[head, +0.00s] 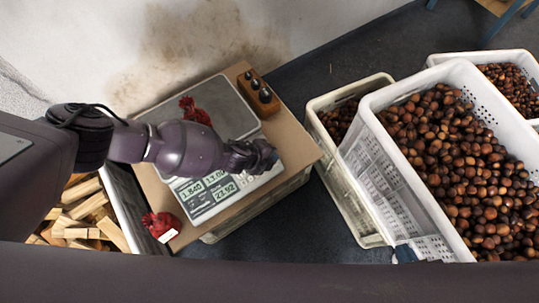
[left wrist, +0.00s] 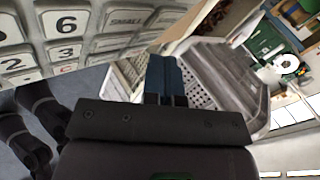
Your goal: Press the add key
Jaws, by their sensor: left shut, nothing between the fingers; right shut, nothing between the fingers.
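The scale (head: 208,192) stands on a board, its lit display reading 1.840, 13.00 and 23.92. Its keypad (head: 247,181) lies right of the display, partly hidden by my left gripper. In the left wrist view, large keys (left wrist: 66,25) show 6, 3, 2, a red C and SMALL; I cannot make out the add key. My left gripper (head: 268,158) is shut and empty over the keypad's right part; its blue fingers (left wrist: 165,76) show beside the keys. I cannot tell whether they touch.
A red net bag (head: 195,110) lies on the weighing plate (head: 232,115); another (head: 160,224) lies front left. A wooden block with dark knobs (head: 258,94) stands behind. Crates of chestnuts (head: 455,160) stand right, firewood (head: 88,208) left. Dark floor (head: 335,215) lies between.

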